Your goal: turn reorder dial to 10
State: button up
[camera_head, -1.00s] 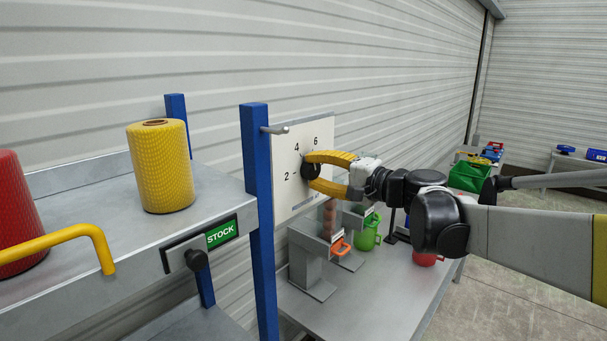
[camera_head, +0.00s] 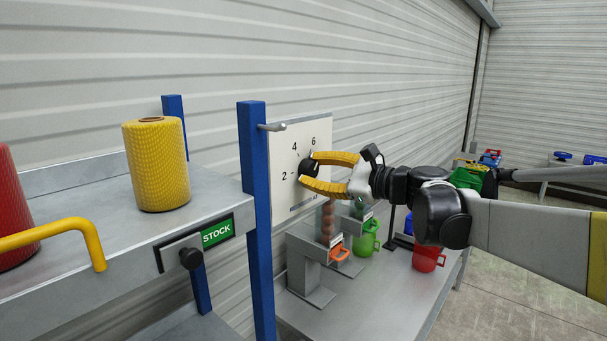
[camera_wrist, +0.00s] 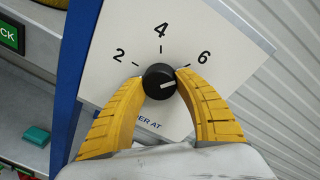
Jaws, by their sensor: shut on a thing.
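The reorder dial is a round black knob (camera_wrist: 159,76) with a white pointer mark, on a white panel (camera_wrist: 115,30). In the wrist view the numbers 2, 4 and 6 show around it. The mark points to the right, clockwise past the 6; any number there is hidden behind the right finger. My gripper (camera_wrist: 160,80) has its yellow fingers shut on the knob, one on each side. In the head view, my gripper (camera_head: 306,169) reaches the knob from the right, and the fingers partly cover the panel (camera_head: 284,140).
A blue post (camera_head: 253,190) with a metal peg (camera_head: 272,127) stands left of the panel. A shelf (camera_head: 85,225) with a yellow spool (camera_head: 156,168) is further left. Below is a grey table (camera_head: 385,295) with dispensers and a green mug (camera_head: 367,240).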

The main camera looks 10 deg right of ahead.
jog(key=m+b, duration=0.1)
jog(key=m, duration=0.4)
jog(key=shift+y, duration=0.3)
jog(key=m+b, duration=0.1)
jog(key=m, duration=0.4)
dwell(0.4)
jog(key=o, duration=1.2)
jog(key=shift+f, duration=0.1)
jog(key=shift+d, duration=0.1)
jog(key=v, duration=1.2)
jog(key=shift+f, duration=0.2)
jog(key=shift+f, duration=0.1)
